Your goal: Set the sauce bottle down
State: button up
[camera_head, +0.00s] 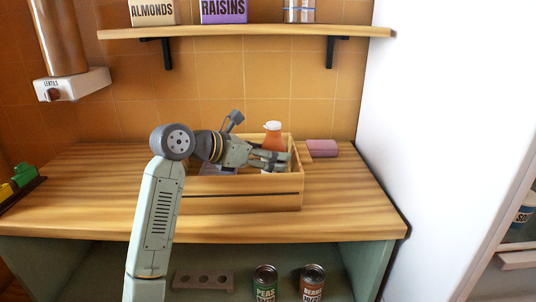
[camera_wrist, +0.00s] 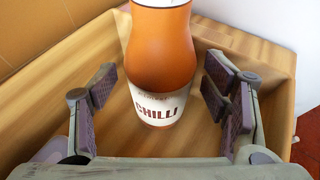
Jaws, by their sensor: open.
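The sauce bottle (camera_head: 273,136) is orange with a white cap and stands upright inside a wooden crate (camera_head: 243,198) on the counter. In the wrist view the bottle (camera_wrist: 161,55) shows a white label reading CHILLI, and its base appears to be on the crate's floor. My gripper (camera_head: 277,160) reaches over the crate from the left. In the wrist view my gripper (camera_wrist: 162,92) is open, with one finger on each side of the bottle and a visible gap on both sides. The bottle's lower part is hidden by my gripper and the crate wall in the head view.
The wooden counter (camera_head: 345,200) is clear right of the crate. A pink object (camera_head: 321,148) lies behind the crate at right. A shelf (camera_head: 250,33) with boxes hangs above. A lentils dispenser (camera_head: 72,84) hangs at left. Cans (camera_head: 313,283) stand below the counter.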

jog(key=shift+r, duration=0.25)
jog(key=b+v, duration=0.3)
jog(key=v, duration=0.9)
